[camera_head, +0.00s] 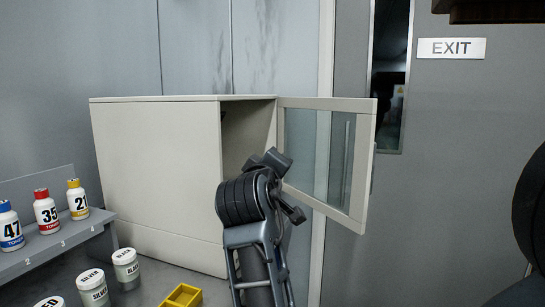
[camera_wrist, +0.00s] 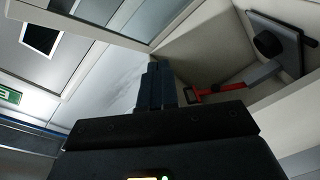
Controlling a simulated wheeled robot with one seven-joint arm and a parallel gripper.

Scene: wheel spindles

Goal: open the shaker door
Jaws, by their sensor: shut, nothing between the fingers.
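The shaker is a cream box-shaped cabinet (camera_head: 155,165). Its framed glass door (camera_head: 330,160) stands swung open to the right, with a vertical handle bar on the pane. The door also shows at the top of the wrist view (camera_wrist: 140,18). My gripper (camera_head: 268,160) is in front of the cabinet opening, just left of the door; touching or apart cannot be told. In the wrist view its fingers (camera_wrist: 156,85) are together with nothing between them. Inside the cabinet, the wrist view shows a grey plate with a black knob (camera_wrist: 268,43) and a red part (camera_wrist: 205,92).
Bottles with blue, red (camera_head: 46,211) and yellow caps stand on a grey rack (camera_head: 60,248) at left. White-lidded jars (camera_head: 126,268) and a yellow tray (camera_head: 182,296) are on the bench in front of the cabinet. An exit sign (camera_head: 451,48) hangs on the wall at right.

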